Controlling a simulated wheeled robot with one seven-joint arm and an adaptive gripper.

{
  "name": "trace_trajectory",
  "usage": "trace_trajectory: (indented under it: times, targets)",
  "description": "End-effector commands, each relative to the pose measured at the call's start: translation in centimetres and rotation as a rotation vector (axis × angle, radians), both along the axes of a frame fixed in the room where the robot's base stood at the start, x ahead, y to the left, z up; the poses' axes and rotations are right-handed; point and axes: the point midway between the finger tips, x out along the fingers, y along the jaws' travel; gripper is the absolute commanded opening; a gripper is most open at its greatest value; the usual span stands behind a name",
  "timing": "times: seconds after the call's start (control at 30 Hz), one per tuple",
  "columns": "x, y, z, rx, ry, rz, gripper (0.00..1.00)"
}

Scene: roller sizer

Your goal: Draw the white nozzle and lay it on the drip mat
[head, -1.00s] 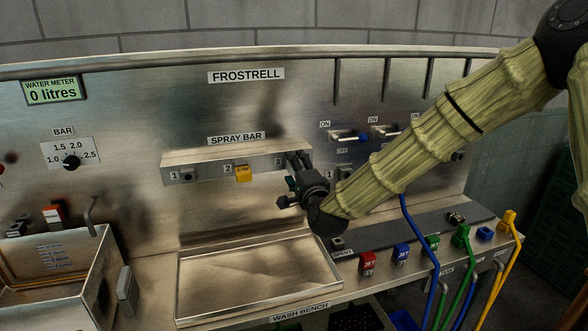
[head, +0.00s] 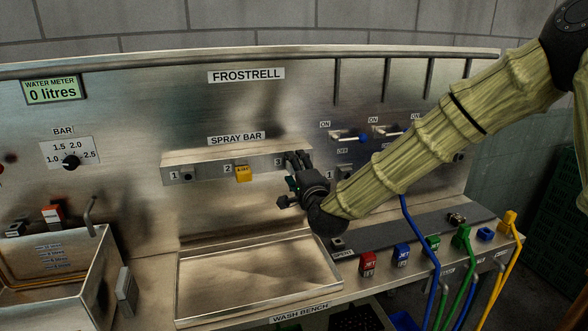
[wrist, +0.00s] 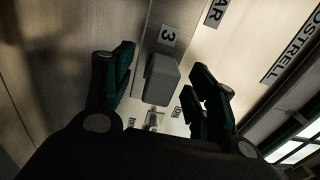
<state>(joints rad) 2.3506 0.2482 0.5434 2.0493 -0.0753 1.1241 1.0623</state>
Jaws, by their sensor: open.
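A pale grey block-shaped nozzle (wrist: 162,80), dim in shadow, sits at position 3 of the spray bar in the wrist view; it looks like the white nozzle, though its colour reads grey. My gripper (wrist: 164,66) is open, one finger on each side of the nozzle, with gaps visible. In the head view my gripper (head: 290,180) is at the right end of the spray bar (head: 215,165) and hides position 3. A dark grey flat strip (head: 395,231) on the bench at right may be the drip mat; no label confirms this.
A yellow nozzle (head: 243,173) is at position 2; position 1 holds no coloured nozzle. A shallow metal tray (head: 205,307) lies below the bar. Coloured hoses (head: 462,275) hang at right.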

Motion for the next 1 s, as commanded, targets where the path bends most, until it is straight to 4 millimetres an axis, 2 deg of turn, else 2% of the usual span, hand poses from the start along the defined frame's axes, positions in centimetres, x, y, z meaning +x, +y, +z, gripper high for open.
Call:
trace_trajectory:
  times: [0.77, 1.0]
  targets:
    - [-0.01, 0.04, 0.01, 0.0, 0.0, 0.0, 0.57]
    - [-0.01, 0.02, 0.0, 0.0, 0.0, 0.0, 0.13]
